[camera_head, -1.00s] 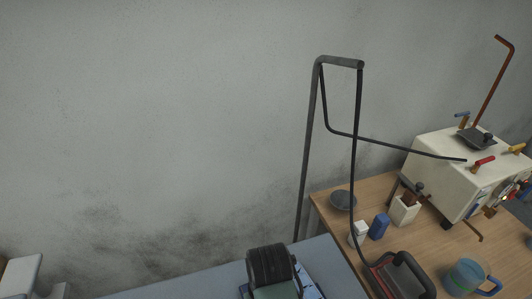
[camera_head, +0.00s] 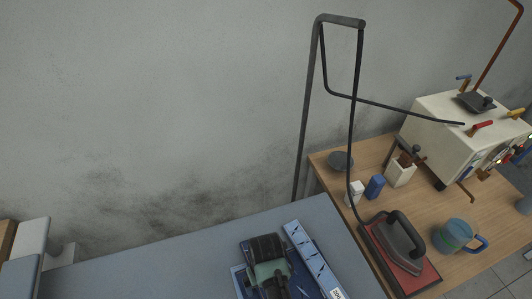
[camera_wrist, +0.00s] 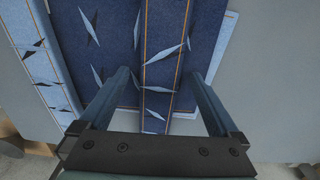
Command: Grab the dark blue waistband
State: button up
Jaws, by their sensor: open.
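The dark blue waistband appears to be the narrow denim strip (camera_wrist: 163,45) with orange stitching along its edges, in the middle of the wrist view. It lies over wider dark blue denim pieces (camera_wrist: 105,40) with pale, leaf-shaped marks. My gripper (camera_wrist: 159,76) is open, one finger on each side of the strip. I cannot tell whether the fingers touch the cloth. In the head view my gripper (camera_head: 272,280) is over the denim at the bottom, and its fingertips are hidden.
A light blue patterned strip (camera_head: 311,252) lies right of my gripper; another (camera_wrist: 42,60) shows at the wrist view's left. They lie on a grey-blue board (camera_head: 165,253). To the right, a wooden table (camera_head: 455,210) holds an iron (camera_head: 400,243), a mug (camera_head: 455,236) and a cream machine (camera_head: 455,125).

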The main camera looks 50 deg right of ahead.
jog(key=c, duration=1.5)
